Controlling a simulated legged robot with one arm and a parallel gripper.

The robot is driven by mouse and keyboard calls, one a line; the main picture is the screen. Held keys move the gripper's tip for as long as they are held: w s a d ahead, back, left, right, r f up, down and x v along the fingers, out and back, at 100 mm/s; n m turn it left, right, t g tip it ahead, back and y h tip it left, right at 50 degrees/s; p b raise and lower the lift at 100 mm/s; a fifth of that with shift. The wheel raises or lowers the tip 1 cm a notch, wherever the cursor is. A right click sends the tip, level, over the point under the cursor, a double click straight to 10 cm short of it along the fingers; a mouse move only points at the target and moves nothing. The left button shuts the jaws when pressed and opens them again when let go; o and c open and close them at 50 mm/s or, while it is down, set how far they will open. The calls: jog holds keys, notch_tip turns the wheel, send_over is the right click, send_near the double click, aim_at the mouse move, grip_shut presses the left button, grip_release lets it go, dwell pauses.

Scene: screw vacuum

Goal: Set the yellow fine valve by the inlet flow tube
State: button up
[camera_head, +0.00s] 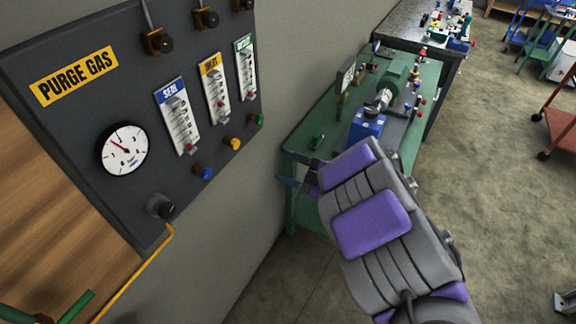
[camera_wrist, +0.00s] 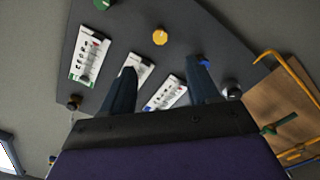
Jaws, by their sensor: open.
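The yellow valve knob (camera_head: 233,143) sits on the dark panel (camera_head: 70,127) below the yellow-labelled inlet flow tube (camera_head: 214,88). In the wrist view the yellow knob (camera_wrist: 160,36) shows beyond the fingertips, roughly centred between them. The inlet tube is partly hidden behind the left finger there. My gripper (camera_head: 297,173) is open and empty, to the right of the panel and apart from it. Its two dark fingers (camera_wrist: 161,63) point toward the panel. The right fingertip lies close to the blue knob in the wrist picture; I cannot tell the distance.
The blue knob (camera_head: 203,172) and green knob (camera_head: 258,119) flank the yellow one. A round gauge (camera_head: 124,149), a black knob (camera_head: 161,207) and a yellow hose (camera_head: 135,275) are at the panel's left and bottom. A green bench (camera_head: 302,140) with machinery stands behind my arm.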

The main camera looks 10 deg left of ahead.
aim_at(237, 146)
jog(key=m+p, duration=0.1)
jog(key=m, duration=0.4)
jog(key=m+p, duration=0.1)
jog(key=m, duration=0.3)
jog(key=shift+s+a+r+m, duration=0.1)
jog(key=shift+a+r+m, duration=0.05)
jog(key=shift+m, duration=0.25)
jog(key=b+x, duration=0.2)
jog(key=x, duration=1.5)
jog(key=shift+a, duration=0.15)
